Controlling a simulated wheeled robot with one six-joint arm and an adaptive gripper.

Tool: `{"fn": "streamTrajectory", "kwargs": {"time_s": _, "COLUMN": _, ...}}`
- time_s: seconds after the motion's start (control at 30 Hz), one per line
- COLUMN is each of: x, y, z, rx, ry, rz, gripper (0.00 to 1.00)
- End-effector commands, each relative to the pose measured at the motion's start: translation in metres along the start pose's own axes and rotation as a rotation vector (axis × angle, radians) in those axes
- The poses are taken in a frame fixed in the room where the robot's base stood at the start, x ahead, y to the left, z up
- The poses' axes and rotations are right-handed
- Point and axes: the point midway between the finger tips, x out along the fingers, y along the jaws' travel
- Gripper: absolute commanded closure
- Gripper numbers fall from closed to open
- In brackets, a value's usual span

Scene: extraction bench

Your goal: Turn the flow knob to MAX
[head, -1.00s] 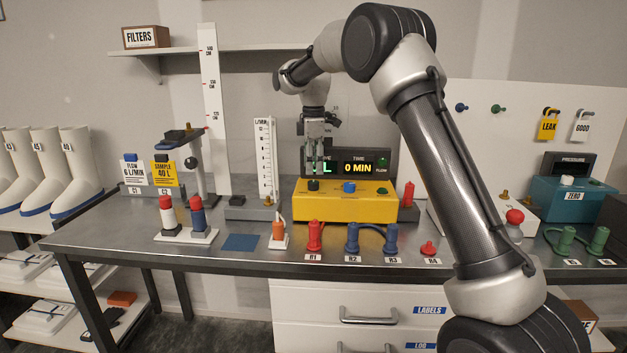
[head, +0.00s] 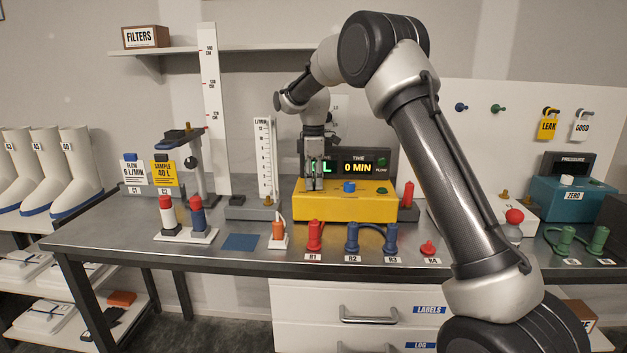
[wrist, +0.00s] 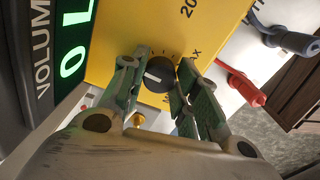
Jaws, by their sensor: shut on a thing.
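The yellow pump box (head: 345,208) stands on the bench with a black flow knob (wrist: 158,70) on its top. In the wrist view, the knob has a white pointer line that points to the left. My gripper (head: 314,186) points down over the box's left part and hides the knob in the head view. In the wrist view, the fingers of my gripper (wrist: 159,78) stand on both sides of the knob and are shut on it. The lettering beside the knob is partly covered by the right finger; an "X" and a "20" show.
A blue button (head: 349,187) sits right of my gripper on the box. Behind stands a dark display (head: 362,160) reading "0 MIN". A flow tube (head: 265,160) stands to the left. Red (head: 314,238) and blue fittings (head: 352,240) line the bench front.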

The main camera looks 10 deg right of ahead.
Motion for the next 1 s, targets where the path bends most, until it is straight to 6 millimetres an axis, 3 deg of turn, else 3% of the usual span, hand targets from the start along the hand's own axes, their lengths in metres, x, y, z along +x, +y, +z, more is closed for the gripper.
{"fn": "streamTrajectory", "kwargs": {"time_s": 0.47, "x": -0.0005, "y": 0.0001, "z": 0.0000, "rx": 0.152, "ry": 0.000, "rz": 0.001, "gripper": 0.93}}
{"fn": "streamTrajectory", "kwargs": {"time_s": 1.0, "x": -0.0008, "y": -0.0002, "z": -0.0001, "rx": 0.649, "ry": 0.001, "rz": 0.002, "gripper": 0.93}}
